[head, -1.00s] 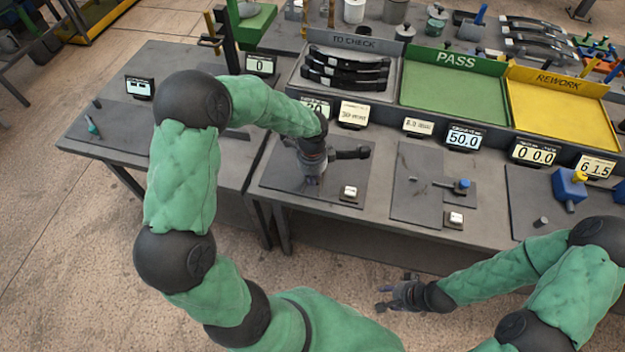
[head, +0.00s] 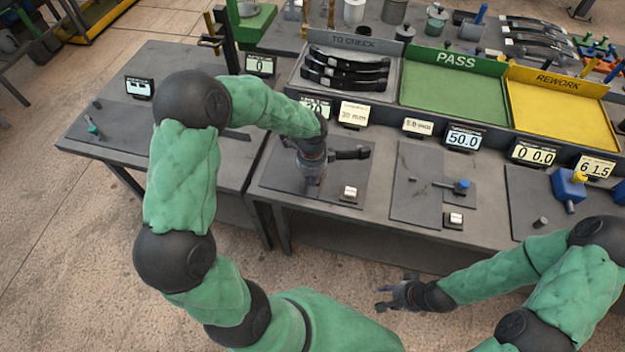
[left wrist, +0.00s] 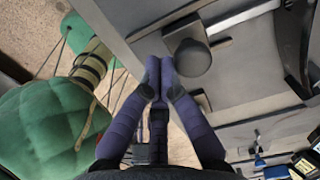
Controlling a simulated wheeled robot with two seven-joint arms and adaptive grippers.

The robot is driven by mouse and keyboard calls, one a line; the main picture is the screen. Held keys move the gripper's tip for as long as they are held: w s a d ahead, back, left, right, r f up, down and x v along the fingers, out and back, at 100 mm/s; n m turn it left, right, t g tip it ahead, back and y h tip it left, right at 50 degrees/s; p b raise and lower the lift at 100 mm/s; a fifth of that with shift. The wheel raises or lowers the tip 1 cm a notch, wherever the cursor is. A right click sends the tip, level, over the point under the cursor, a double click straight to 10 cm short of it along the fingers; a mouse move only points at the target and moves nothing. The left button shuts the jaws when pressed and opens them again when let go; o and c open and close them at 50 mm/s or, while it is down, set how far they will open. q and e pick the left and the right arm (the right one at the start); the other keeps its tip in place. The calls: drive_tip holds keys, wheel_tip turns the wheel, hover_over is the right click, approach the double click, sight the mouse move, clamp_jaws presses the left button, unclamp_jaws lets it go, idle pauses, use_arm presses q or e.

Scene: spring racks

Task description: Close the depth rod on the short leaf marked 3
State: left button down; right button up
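My left gripper (head: 312,182) is low over the dark plate of the middle station. In the left wrist view its fingertips (left wrist: 160,68) are together with nothing visible between them. A dark round-ended part (left wrist: 192,58) is just beyond the tips; a dark bar (head: 350,154) shows to the right of the gripper in the head view. I cannot tell which part is the depth rod. Several black leaves (head: 345,72) lie in the TO CHECK tray (head: 393,88); no mark 3 is legible. My right gripper (head: 386,296) is open and empty, off the table's front edge.
A green PASS tray (head: 455,98) and yellow REWORK tray (head: 560,115) stand at the back. Displays (head: 463,139) line the bench. A plate with a blue-knobbed part (head: 461,186) is to the right, with a small white-topped block (head: 349,193) near the left gripper.

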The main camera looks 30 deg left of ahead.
use_arm(q)
wheel_tip(320, 180, up, 7)
drive_tip(key=p, duration=0.5)
drive_tip(key=shift+p, duration=0.4)
use_arm(e)
wheel_tip(320, 180, up, 6)
drive_tip(key=shift+f, duration=0.1)
use_arm(q)
drive_tip(key=shift+s, duration=0.1)
idle(0.4)
